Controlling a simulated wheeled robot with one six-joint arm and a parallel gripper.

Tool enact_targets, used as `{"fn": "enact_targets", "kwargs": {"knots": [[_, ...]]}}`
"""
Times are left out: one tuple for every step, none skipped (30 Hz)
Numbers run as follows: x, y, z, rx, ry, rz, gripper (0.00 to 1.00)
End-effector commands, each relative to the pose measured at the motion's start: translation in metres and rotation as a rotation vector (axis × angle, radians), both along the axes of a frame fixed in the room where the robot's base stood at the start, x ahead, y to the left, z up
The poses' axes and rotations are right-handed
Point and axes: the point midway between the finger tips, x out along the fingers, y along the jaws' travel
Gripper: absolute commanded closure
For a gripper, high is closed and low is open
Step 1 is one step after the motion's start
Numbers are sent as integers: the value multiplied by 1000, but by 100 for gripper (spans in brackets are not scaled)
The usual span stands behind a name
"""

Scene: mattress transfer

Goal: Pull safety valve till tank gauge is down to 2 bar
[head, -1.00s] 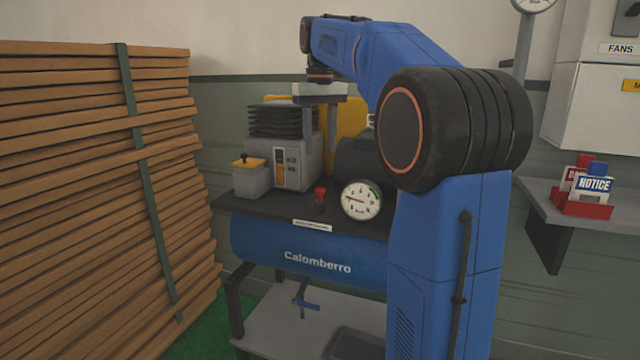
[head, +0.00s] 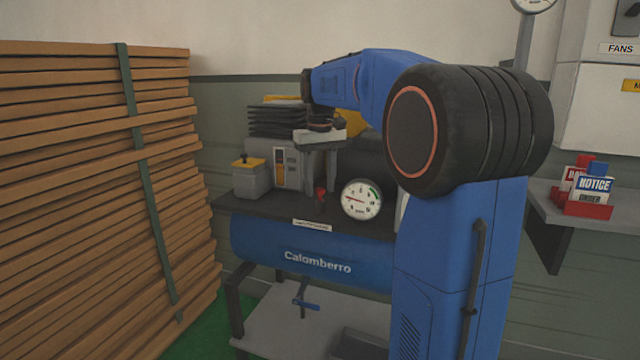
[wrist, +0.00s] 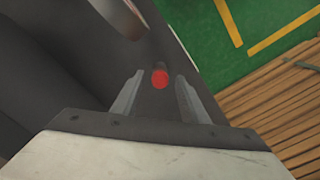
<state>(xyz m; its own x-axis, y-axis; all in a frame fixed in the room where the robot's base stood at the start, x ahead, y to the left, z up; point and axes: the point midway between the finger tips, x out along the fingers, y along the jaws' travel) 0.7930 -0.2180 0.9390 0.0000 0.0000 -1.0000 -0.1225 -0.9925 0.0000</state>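The safety valve is a small red knob (head: 320,193) on a dark stem, standing on the black top plate of the compressor. It also shows in the wrist view as a red round top (wrist: 160,77). My gripper (head: 318,178) is above the valve, fingers pointing down. In the wrist view the fingers are spread apart with the red knob showing in the gap; I cannot tell whether either finger touches it. The tank gauge (head: 361,200) is a white dial right of the valve. Its red needle points left; the numbers are too small to read.
The blue Calomberro tank (head: 318,262) lies under the top plate. A grey box (head: 290,165) and a small yellow-topped box (head: 248,178) stand left of the valve. Stacked wooden boards (head: 90,190) fill the left. A shelf (head: 550,210) with notice cards is at right.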

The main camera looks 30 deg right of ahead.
Motion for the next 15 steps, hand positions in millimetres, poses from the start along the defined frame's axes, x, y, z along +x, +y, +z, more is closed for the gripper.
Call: {"fn": "enact_targets", "kwargs": {"knots": [[0,0,0,0,0,0,60],[0,0,0,0,0,0,60],[0,0,0,0,0,0,60],[0,0,0,0,0,0,65],[0,0,0,0,0,0,72],[0,0,0,0,0,0,82],[0,0,0,0,0,0,89],[0,0,0,0,0,0,96],[0,0,0,0,0,0,100],[0,0,0,0,0,0,100],[0,0,0,0,0,0,100],[0,0,0,0,0,0,100],[0,0,2,0,0,0,100],[0,0,3,0,-1,0,100],[0,0,7,0,-1,0,100]]}}
